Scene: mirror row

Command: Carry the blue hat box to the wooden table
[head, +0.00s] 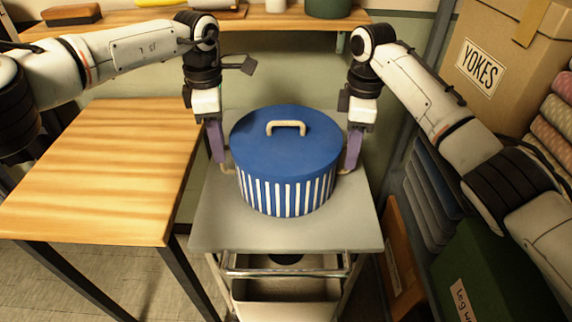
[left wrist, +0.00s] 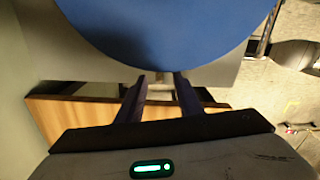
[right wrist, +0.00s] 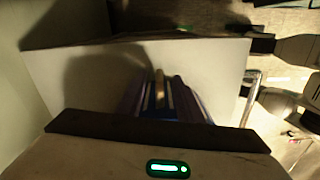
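The blue hat box (head: 285,150), with a blue lid, tan lid handle and blue-and-white striped sides, stands upright on the grey cart (head: 225,225). Its lid also fills the top of the left wrist view (left wrist: 165,30). My left gripper (head: 222,162) is at the box's left side, its fingers apart around a small tan side grip. My right gripper (head: 348,165) is at the right side, fingers on either side of a tan grip (right wrist: 159,88), with narrow gaps visible. Finger contact is hard to see. The wooden table (head: 110,170) is left of the cart, its top bare.
A shelf (head: 260,20) with several items runs along the back wall. At the right stand shelving with a cardboard box (head: 500,65), folded grey cloth (head: 430,190) and a green box (head: 495,280). A narrow gap separates table and cart.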

